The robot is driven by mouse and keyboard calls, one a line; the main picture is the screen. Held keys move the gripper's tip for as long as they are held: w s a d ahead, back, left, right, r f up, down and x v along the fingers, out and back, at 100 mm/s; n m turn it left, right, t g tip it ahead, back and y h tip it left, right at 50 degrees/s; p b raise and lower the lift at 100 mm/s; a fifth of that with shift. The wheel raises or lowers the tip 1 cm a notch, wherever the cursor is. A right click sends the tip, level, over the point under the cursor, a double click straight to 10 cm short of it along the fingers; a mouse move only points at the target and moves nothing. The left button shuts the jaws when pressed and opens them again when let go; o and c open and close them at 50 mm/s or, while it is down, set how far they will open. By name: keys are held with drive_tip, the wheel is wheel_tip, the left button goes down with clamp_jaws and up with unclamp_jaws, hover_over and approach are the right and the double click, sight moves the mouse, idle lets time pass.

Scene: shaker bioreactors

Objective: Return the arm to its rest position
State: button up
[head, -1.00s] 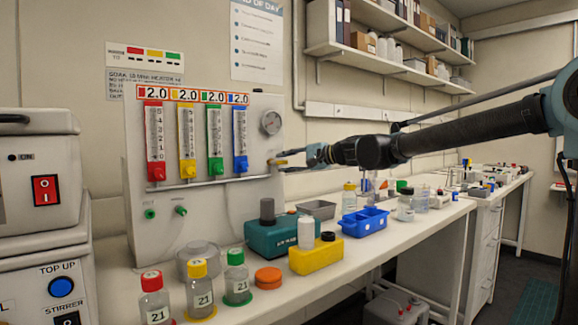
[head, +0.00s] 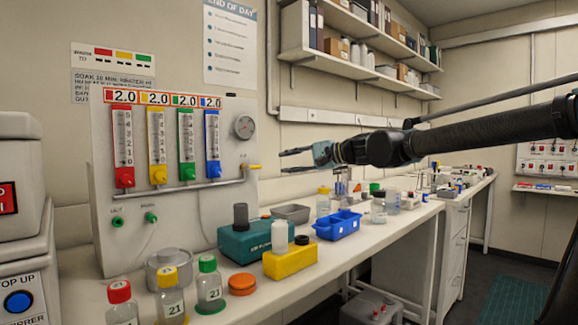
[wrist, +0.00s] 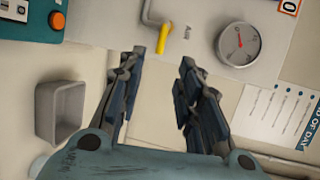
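My gripper (head: 283,161) points left toward the gas panel (head: 225,120), with its two fingers apart and nothing between them. My arm reaches in from the right above the bench. In the wrist view my gripper (wrist: 158,75) also shows open and empty. Beyond its fingertips are the yellow valve handle (wrist: 164,38) and the round gauge (wrist: 238,44). In the head view the yellow handle (head: 254,167) is at the panel's right edge, a little left of the fingertips and apart from them.
Under the arm on the bench stand a blue tray (head: 338,225), a yellow block (head: 290,262), a teal device (head: 256,237) and a grey tub (head: 291,214). Three capped bottles stand at front left, with an orange lid (head: 242,284). Shelves (head: 355,65) hang above.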

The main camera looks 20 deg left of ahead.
idle(0.4)
drive_tip(key=d+f+n+t+h, duration=0.1)
drive_tip(key=d+f+h, duration=0.2)
drive_tip(key=d+f, duration=0.65)
drive_tip(key=s+d+f+t+h, duration=0.15)
drive_tip(key=d+f, duration=0.45)
drive_tip(key=d, duration=0.6)
drive_tip(key=w+d+f+n+h, duration=0.1)
drive_tip(key=d+f+h, duration=0.2)
drive_tip(key=d+f, duration=0.55)
drive_tip(key=s+d+f+h, duration=0.2)
drive_tip(key=s+d+f, duration=0.2)
drive_tip(key=d, duration=0.5)
drive_tip(key=s+d+f+h, duration=0.3)
drive_tip(key=s+d+f, duration=0.2)
drive_tip(key=d+f, duration=0.3)
drive_tip(key=s+d+f+h, duration=0.3)
drive_tip(key=d+f, duration=0.3)
drive_tip(key=d, duration=0.4)
drive_tip(key=shift+s+d+f+m+g, duration=0.15)
drive_tip(key=shift+s+d+m+g, duration=0.25)
drive_tip(key=shift+s, duration=0.45)
drive_tip(key=shift+a, duration=0.2)
